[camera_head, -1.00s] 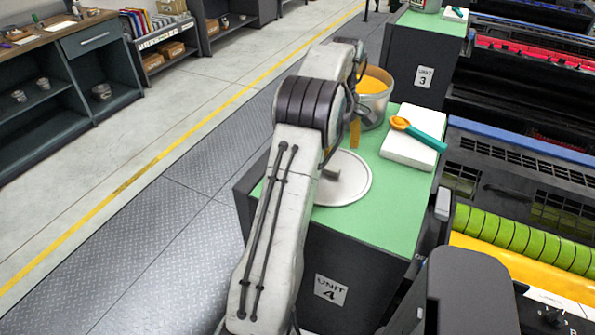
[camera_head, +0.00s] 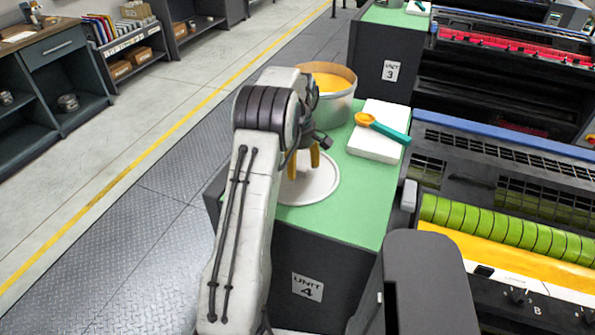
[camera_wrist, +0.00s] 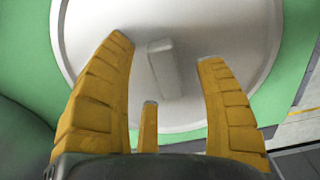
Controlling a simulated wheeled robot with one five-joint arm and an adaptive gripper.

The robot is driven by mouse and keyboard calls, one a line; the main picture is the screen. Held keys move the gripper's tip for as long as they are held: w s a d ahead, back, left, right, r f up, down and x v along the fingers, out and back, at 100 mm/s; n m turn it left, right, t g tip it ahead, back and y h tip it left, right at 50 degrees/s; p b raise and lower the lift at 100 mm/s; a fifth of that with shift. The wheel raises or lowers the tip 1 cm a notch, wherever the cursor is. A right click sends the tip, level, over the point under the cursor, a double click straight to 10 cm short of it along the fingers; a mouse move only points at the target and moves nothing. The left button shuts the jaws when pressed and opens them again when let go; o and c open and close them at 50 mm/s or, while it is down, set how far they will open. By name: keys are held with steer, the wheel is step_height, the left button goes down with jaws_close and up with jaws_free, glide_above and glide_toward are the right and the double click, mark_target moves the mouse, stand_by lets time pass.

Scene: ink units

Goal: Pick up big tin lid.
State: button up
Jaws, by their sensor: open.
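The big tin lid (camera_head: 316,186) is a pale grey disc lying flat on the green top of the unit 4 cabinet. In the wrist view the lid (camera_wrist: 230,30) fills most of the picture, with a raised block-shaped handle (camera_wrist: 163,66) at its middle. My gripper (camera_head: 305,172) is over the lid with its yellow fingers pointing down. In the wrist view my gripper (camera_wrist: 165,75) is open and empty, with fingers on both sides of the handle and a third finger below it. In the head view the handle is hidden behind the fingers.
An open tin of orange ink (camera_head: 335,97) stands just behind the lid. A white pad (camera_head: 375,145) with a teal-handled orange scoop (camera_head: 382,128) lies to the right. The green top (camera_head: 345,225) is clear in front. Printing machinery with green rollers (camera_head: 500,230) stands at the right.

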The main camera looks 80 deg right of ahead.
steer(key=shift+f, duration=0.35)
steer(key=shift+c, duration=0.2)
jaws_close()
steer(key=shift+r, duration=0.1)
stand_by(0.4)
